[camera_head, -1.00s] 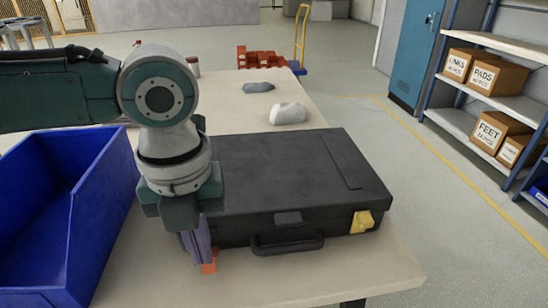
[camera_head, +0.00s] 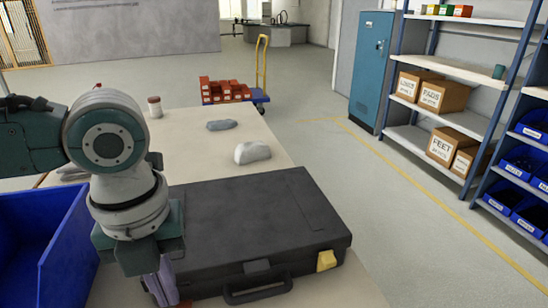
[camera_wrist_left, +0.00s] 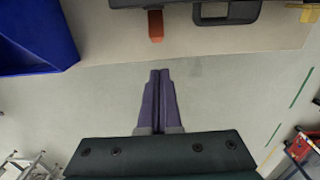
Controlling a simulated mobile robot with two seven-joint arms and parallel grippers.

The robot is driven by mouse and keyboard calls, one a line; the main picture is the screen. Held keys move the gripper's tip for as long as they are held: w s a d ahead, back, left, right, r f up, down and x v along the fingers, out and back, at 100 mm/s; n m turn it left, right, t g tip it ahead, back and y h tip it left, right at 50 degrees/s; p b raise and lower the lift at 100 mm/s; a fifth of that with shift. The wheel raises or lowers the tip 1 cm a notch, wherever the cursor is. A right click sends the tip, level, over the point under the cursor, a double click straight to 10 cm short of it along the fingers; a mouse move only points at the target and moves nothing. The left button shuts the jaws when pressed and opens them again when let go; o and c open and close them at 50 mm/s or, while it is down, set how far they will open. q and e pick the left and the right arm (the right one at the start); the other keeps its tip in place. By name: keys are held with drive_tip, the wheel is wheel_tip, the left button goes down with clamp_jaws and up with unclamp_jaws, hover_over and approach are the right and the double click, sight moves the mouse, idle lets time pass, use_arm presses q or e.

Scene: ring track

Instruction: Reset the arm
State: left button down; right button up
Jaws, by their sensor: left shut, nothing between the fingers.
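My left gripper (camera_head: 163,290) is at the near left front corner of the black case in the head view. In the left wrist view its two purple fingers (camera_wrist_left: 159,75) are together with nothing between them, and they point toward the table edge. The closed black case (camera_head: 255,225) lies on the table, with a handle at its front and a yellow latch (camera_head: 326,261) at its right. An orange-red latch (camera_wrist_left: 155,26) shows on the case's front in the wrist view, just beyond the fingertips and apart from them. My right gripper is out of view.
A blue bin (camera_head: 62,240) stands left of the case. A grey lump (camera_head: 221,125), a white lump (camera_head: 252,152) and a red-lidded jar (camera_head: 154,106) sit farther back on the table (camera_head: 200,155). Shelves (camera_head: 455,125) stand at the right beyond open floor.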

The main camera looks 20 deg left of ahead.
use_arm(q)
drive_tip(key=s+d+r+n+t+h+p, duration=0.1)
drive_tip(key=s+d+r+n+h+p, duration=0.1)
drive_tip(key=s+d+n, duration=0.3)
drive_tip(key=s+d+r+n+t+h+p, duration=0.1)
drive_tip(key=s+d+r+n+p, duration=0.15)
drive_tip(key=d+n, duration=0.4)
drive_tip(key=s+a+r+n+t+y+p, duration=0.1)
drive_tip(key=s+a+r+n+y, duration=0.15)
drive_tip(key=a+n, duration=0.4)
drive_tip(key=s+a+r+n+t+y+p, duration=0.1)
drive_tip(key=s+a+r+n, duration=0.25)
drive_tip(key=n, duration=0.65)
wheel_tip(320, 180, up, 37)
drive_tip(key=p, duration=3.8)
drive_tip(key=shift+s+d+h, duration=0.15)
drive_tip(key=shift+h, duration=0.2)
drive_tip(key=shift+f, duration=0.1)
drive_tip(key=shift+s, duration=0.1)
